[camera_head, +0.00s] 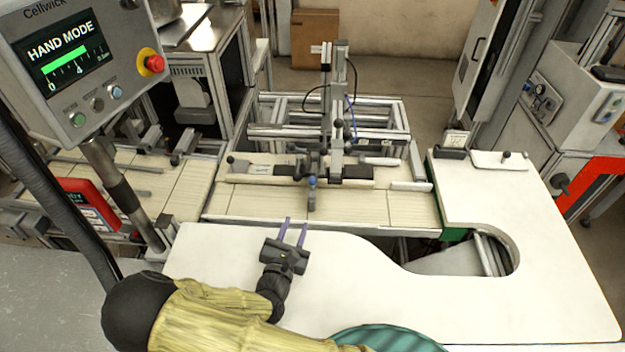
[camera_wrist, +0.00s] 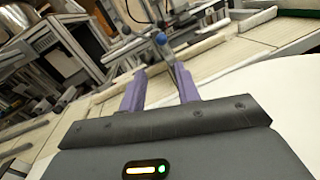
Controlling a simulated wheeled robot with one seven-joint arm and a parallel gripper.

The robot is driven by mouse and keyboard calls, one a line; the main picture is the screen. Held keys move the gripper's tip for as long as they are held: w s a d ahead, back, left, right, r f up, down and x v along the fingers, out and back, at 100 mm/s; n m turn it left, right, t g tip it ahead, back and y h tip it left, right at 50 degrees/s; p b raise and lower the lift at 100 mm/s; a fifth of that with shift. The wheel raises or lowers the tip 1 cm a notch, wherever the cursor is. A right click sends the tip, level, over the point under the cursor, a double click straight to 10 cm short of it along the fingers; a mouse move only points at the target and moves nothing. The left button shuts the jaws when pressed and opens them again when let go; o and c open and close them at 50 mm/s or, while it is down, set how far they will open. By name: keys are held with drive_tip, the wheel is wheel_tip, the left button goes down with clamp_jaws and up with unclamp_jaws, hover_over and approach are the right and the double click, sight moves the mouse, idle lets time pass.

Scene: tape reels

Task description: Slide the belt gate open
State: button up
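My gripper (camera_head: 296,220) is above the near white table, short of the conveyor belt (camera_head: 260,203). Its two purple fingers are apart with nothing between them; they also show in the wrist view (camera_wrist: 160,72). A blue-tipped handle (camera_head: 312,181) stands at the middle of the belt, beyond my fingertips and apart from them. In the wrist view the blue knob (camera_wrist: 161,38) appears just above the gap between the fingers. The handle seems to belong to the belt gate at the crossbar (camera_head: 255,179), but which part slides is unclear.
The white table (camera_head: 370,300) has a curved cutout at right. A metal frame with a post (camera_head: 339,75) rises behind the belt. A control panel (camera_head: 80,65) reading "HAND MODE" stands at left. A teal ribbed object (camera_head: 385,340) is at the bottom edge. The table around my gripper is clear.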

sight(311, 184)
drive_tip(key=shift+w+d, duration=0.1)
drive_tip(key=shift+w, duration=0.05)
drive_tip(key=p+x, duration=0.5)
drive_tip(key=x, duration=1.2)
drive_tip(key=shift+f, duration=0.1)
